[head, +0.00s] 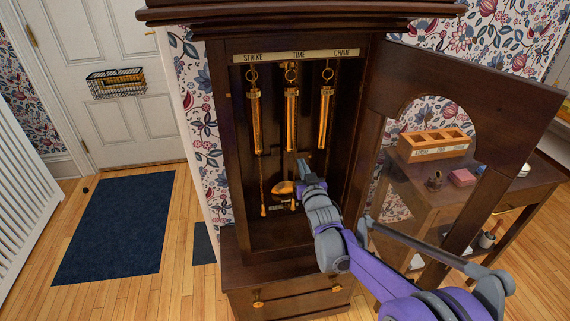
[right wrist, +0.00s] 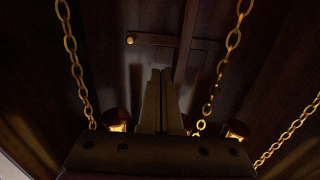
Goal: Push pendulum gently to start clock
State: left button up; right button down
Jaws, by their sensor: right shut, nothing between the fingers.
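The tall dark wooden clock case (head: 233,130) stands open in the head view. The round brass pendulum bob (head: 281,188) hangs low inside it, partly hidden by my right gripper. My right gripper (head: 302,163) reaches into the case just right of the bob. It is shut and empty; whether it touches the bob I cannot tell. In the right wrist view its fingers (right wrist: 160,75) are together and point into the dark case. Three brass weights hang higher up: the left (head: 255,122), middle (head: 291,107) and right (head: 325,117). My left gripper is out of view.
The glazed clock door (head: 525,100) stands open to the right, beside my arm. In the right wrist view, chains hang left (right wrist: 75,68) and right (right wrist: 222,68) of the fingers. Floor at left has a blue mat (head: 118,225).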

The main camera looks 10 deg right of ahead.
dwell(0.4)
jog(key=shift+w+a, duration=0.1)
jog(key=shift+w, duration=2.7)
jog(key=shift+a, duration=0.15)
